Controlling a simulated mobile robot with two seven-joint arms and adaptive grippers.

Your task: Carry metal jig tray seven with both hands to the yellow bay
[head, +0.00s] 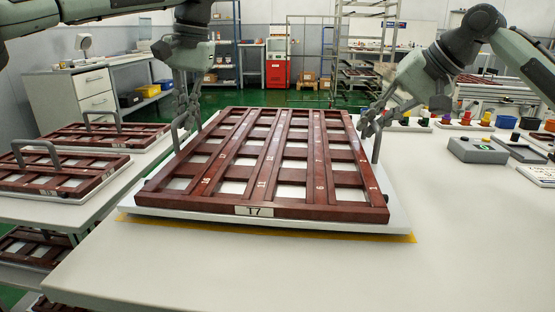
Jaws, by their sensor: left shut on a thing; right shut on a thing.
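The jig tray (250,209) labelled T7 is a dark red slotted frame on a pale base plate, with an upright metal handle on its left and right sides. It looks level over the white table. The yellow bay (270,234) shows as a strip along the tray's front edge, and the tray hides the rest. I cannot tell whether the tray touches the table. My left gripper (186,112) is shut on the left handle. My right gripper (369,124) is shut on the right handle (377,148).
Similar red trays (62,170) with handles lie on a rack at the left. Grey control boxes (477,149) and small coloured parts (486,119) stand on the table at the right. The table front (230,278) is clear. A red cabinet (277,63) and shelves stand far behind.

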